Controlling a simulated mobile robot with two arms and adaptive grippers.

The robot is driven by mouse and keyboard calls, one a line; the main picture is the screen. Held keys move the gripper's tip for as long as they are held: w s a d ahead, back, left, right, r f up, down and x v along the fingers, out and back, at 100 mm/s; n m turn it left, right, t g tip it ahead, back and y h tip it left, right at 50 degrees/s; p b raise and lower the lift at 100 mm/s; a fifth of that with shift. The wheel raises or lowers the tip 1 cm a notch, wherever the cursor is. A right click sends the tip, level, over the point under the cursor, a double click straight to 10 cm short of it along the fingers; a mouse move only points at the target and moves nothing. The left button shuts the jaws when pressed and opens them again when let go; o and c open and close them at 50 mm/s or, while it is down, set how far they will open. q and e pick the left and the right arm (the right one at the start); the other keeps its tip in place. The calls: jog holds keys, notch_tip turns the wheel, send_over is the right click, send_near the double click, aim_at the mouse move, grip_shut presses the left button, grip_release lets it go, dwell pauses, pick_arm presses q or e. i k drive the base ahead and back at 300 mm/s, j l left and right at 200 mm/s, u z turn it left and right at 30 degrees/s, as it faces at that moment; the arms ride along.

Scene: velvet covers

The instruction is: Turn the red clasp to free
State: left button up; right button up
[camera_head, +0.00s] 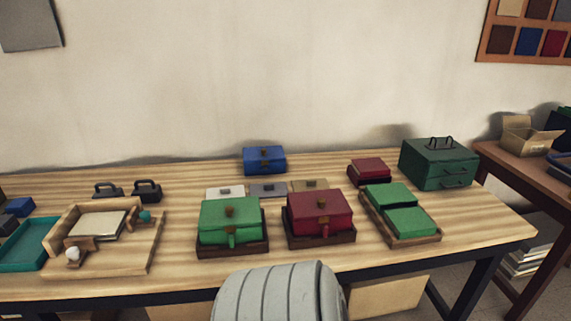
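A dark red box (300,208) sits in a brown tray (345,238) near the front middle of the table. A small brown clasp piece (323,205) is at the top front edge of its lid. A narrow red tab (325,230) hangs on the front below it. The lid looks closed. Whether the clasp is turned is too small to tell. Neither of my grippers is in view.
A green box (215,213) in a similar tray stands left of the red one. A tray with two green lids (410,221) stands right. A blue box (264,160) and a smaller red box (369,170) are behind. A wooden fixture (150,245) is left.

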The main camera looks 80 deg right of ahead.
aim_at(325, 228)
jog(key=k+l+z, duration=0.1)
jog(key=z, duration=2.45)
